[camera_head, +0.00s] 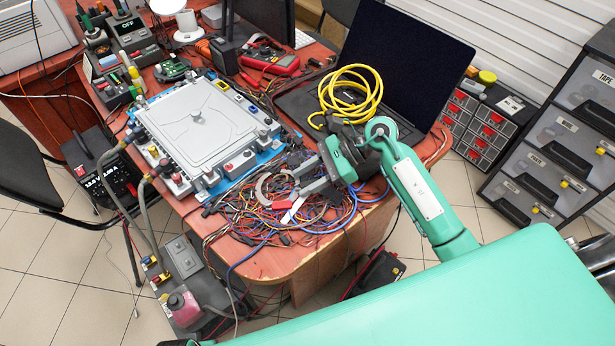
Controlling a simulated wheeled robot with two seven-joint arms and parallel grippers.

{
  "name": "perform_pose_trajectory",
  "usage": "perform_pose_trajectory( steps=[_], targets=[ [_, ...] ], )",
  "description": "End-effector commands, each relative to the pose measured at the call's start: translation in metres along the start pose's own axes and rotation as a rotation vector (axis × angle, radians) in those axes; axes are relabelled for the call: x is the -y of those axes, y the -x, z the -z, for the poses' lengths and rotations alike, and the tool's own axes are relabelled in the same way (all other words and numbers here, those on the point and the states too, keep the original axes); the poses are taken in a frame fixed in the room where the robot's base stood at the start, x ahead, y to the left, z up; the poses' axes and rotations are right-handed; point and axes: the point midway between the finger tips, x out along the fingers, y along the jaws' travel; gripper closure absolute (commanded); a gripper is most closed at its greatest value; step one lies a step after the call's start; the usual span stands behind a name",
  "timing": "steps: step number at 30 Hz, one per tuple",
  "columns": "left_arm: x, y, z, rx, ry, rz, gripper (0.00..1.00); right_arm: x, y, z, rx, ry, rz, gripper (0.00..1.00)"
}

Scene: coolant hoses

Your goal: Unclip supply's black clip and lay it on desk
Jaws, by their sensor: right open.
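Two grey-brown hoses run from the left side of the grey cold plate (205,128) on the desk (258,262) down to the coolant unit (183,258). The upper hose (107,157) meets the plate's left corner, and the lower hose (142,207) meets it nearer the front. Small dark and coloured fittings sit at these joints. I cannot tell which hose is supply or pick out its black clip. I see nothing held. My left gripper is not in view.
Tangled wires (255,222) cover the desk's front part. A laptop (402,62) with a yellow cable coil (351,92) stands behind my right gripper. A red multimeter (277,65) lies behind the plate. A black chair (28,178) stands at left. Little bare desk shows.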

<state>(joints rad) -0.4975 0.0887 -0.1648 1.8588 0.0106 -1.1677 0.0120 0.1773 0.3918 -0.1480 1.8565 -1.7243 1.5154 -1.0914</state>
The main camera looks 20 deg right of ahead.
Motion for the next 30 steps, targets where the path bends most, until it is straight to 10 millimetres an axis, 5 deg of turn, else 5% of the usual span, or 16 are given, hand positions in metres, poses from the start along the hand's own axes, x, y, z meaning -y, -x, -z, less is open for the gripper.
perform_pose_trajectory(
  steps=[8,21,30],
  targets=[
    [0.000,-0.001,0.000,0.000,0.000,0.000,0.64,0.001,0.019,0.001,-0.003,0.002,0.002,0.57],
    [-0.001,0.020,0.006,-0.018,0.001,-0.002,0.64,0.000,0.107,0.002,-0.004,0.000,0.002,0.57],
    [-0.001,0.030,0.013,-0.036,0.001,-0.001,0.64,0.000,0.137,0.001,0.000,0.000,0.000,0.57]
  ],
)
